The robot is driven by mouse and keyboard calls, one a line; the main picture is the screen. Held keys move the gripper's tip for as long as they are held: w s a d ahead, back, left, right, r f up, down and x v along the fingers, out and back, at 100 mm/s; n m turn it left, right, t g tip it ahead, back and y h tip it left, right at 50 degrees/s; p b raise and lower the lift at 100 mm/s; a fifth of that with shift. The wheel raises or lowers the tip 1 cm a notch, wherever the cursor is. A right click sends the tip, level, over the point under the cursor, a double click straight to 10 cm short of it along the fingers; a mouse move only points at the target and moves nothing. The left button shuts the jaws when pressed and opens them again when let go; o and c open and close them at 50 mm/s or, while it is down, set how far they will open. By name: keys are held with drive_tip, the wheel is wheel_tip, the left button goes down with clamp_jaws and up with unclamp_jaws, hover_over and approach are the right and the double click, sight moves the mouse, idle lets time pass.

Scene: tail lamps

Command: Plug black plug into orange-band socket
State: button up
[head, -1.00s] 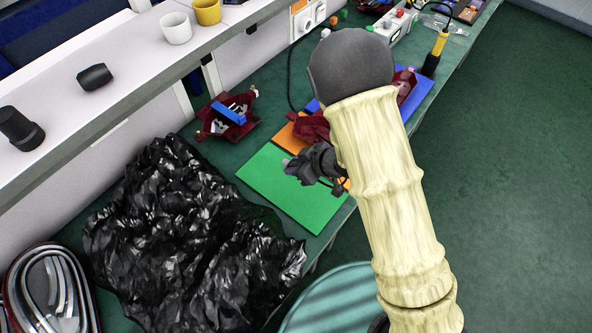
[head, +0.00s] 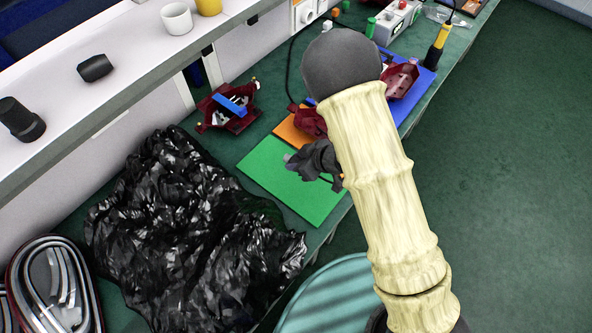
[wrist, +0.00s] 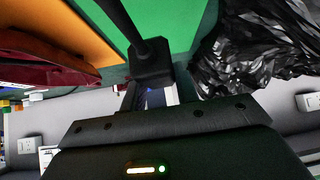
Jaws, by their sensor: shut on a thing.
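My gripper (head: 315,160) is over the green mat (head: 275,170) in the head view, partly behind my own arm. In the wrist view my gripper (wrist: 152,95) is shut on a black block with a thick stem, which looks like the black plug (wrist: 152,62). Its far end is hidden by the gripper body. A dark red lamp housing (head: 308,120) sits on the orange mat (head: 288,131), partly hidden by my arm. I cannot make out a socket with an orange band in either view.
Another dark red housing with a blue bar (head: 230,106) lies left of the mats. One more (head: 402,79) is on the blue mat (head: 414,98). A crumpled black bag (head: 190,235) covers the near bench. A shelf (head: 105,110) runs along the left.

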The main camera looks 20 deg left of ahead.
drive_tip(key=shift+f, duration=1.8)
drive_tip(key=shift+f+p, duration=0.45)
drive_tip(key=shift+f, duration=1.4)
drive_tip(key=shift+f, duration=0.25)
drive_tip(key=o, duration=1)
drive_tip(key=v, duration=0.5)
drive_tip(key=b+v, duration=0.1)
drive_tip(key=v, duration=0.5)
drive_tip(key=b+v, duration=0.1)
drive_tip(key=v, duration=0.5)
drive_tip(key=shift+w+d+r, duration=0.1)
drive_tip(key=shift+w+d, duration=0.15)
drive_tip(key=shift+d, duration=0.05)
drive_tip(key=shift+w, duration=0.1)
